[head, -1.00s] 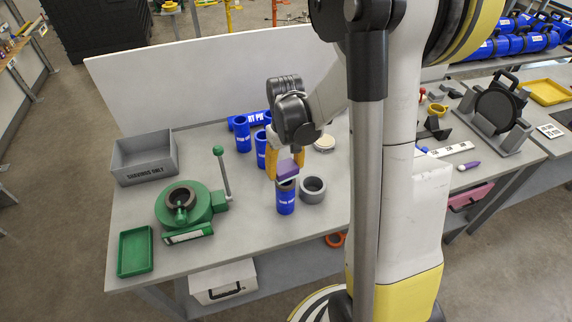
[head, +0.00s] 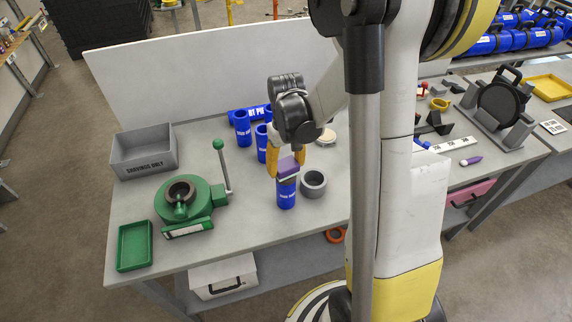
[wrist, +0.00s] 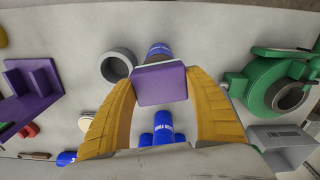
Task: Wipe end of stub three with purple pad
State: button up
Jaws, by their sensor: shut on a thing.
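My gripper (head: 287,168) is shut on the purple pad (head: 288,167), which sits between its yellow fingers. The pad also shows in the wrist view (wrist: 160,84). Directly below it stands an upright blue stub (head: 286,193). The pad is at the stub's top end and covers most of it; I cannot tell for certain whether they touch. In the wrist view part of this blue stub (wrist: 158,49) shows beyond the pad. The front stub's number is too small to read.
A grey ring (head: 313,183) stands just right of the front stub. The green tool (head: 190,203) with its upright lever, a green tray (head: 135,246) and a grey bin (head: 144,153) are at the left. The table front between them is clear.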

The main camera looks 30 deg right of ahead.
jog(key=shift+f+b, duration=0.3)
jog(key=shift+f, duration=0.05)
dwell(0.3)
